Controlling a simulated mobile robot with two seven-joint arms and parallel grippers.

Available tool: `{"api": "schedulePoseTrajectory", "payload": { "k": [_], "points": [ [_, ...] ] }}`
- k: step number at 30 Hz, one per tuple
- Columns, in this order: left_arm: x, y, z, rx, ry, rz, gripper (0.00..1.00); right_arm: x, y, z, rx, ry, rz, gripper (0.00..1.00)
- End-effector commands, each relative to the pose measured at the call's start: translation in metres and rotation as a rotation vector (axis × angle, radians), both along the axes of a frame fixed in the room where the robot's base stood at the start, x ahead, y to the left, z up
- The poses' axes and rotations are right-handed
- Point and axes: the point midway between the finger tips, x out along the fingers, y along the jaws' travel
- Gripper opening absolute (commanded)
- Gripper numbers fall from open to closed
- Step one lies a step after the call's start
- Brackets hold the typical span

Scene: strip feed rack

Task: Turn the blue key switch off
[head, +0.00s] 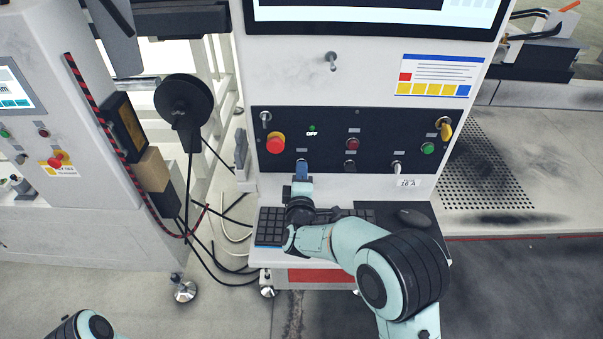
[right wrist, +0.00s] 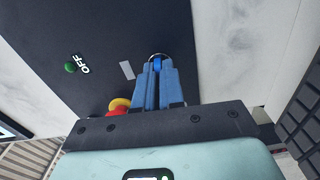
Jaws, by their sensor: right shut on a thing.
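The blue key switch (right wrist: 157,64) sits at the lower edge of the dark control panel (head: 330,125). In the right wrist view its bright blue key shows between the tips of my right gripper (right wrist: 156,78), with a metal ring behind it. My right gripper (head: 301,170) is shut on the key, and in the head view its fingers largely hide the switch. A green lamp (head: 312,128) marked OFF is lit above; it also shows in the right wrist view (right wrist: 69,67). My left gripper is out of view.
A red emergency button (head: 275,144) with a yellow base is just left of the switch. To the right are a red button (head: 352,144), a green button (head: 428,148) and a yellow key (head: 445,128). A keyboard (head: 269,227) and mouse (head: 412,217) lie on the shelf below.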

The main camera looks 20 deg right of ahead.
Motion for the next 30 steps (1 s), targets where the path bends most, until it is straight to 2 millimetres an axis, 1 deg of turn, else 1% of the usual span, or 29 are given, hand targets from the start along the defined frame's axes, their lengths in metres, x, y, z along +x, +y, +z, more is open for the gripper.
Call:
{"api": "schedulePoseTrajectory", "payload": {
  "k": [8,30],
  "points": [
    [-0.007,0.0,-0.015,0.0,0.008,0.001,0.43,0.0,-0.001,-0.001,0.195,-0.06,-0.001,0.0],
    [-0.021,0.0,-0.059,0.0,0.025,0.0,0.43,0.0,-0.001,-0.001,0.873,-0.254,-0.002,0.0]
  ]
}}
